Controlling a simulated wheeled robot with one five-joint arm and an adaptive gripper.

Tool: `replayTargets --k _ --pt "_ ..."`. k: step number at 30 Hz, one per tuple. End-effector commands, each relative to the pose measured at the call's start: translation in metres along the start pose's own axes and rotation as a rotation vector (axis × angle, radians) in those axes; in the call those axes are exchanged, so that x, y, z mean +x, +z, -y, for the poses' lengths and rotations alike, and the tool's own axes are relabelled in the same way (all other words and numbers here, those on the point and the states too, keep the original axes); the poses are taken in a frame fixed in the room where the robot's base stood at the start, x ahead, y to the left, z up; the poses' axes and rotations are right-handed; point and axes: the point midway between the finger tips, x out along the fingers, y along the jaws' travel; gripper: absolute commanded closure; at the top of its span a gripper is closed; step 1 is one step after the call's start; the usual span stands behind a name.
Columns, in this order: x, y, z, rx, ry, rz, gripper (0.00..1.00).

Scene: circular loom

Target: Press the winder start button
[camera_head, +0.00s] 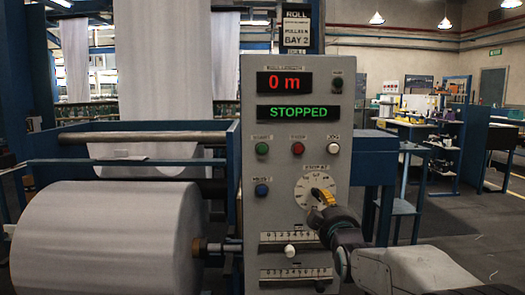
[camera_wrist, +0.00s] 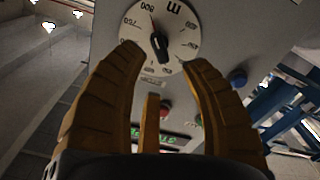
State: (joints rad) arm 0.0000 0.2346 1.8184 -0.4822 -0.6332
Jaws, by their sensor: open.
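The grey winder panel (camera_head: 250,225) stands in the middle of the head view. A green button (camera_head: 262,148) sits at the left of its upper button row, under a small label too blurred to read surely. A red button (camera_head: 298,148) is beside it; it also shows in the wrist view (camera_wrist: 165,108). My gripper (camera_head: 324,196) is in front of the round dial (camera_head: 305,187), below and right of the green button. In the wrist view my gripper (camera_wrist: 165,58) is open, its yellow fingers spread below the dial (camera_wrist: 180,22), with nothing between the tips.
The displays read 0 m (camera_head: 284,82) and STOPPED (camera_head: 297,112). A white button (camera_head: 333,148) and a blue button (camera_head: 262,190) are on the panel. Two slider scales lie below the dial. A large white roll (camera_head: 105,240) is at left. Open floor lies at right.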

Motion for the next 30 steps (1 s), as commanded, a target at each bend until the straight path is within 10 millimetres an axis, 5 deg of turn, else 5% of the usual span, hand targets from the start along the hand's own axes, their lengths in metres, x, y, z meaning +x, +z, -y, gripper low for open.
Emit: replayTargets --k 13,30 --pt "0.0 0.0 0.0 0.0 0.0 0.0 1.0" --pt "0.0 0.0 0.0 0.0 0.0 0.0 1.0"
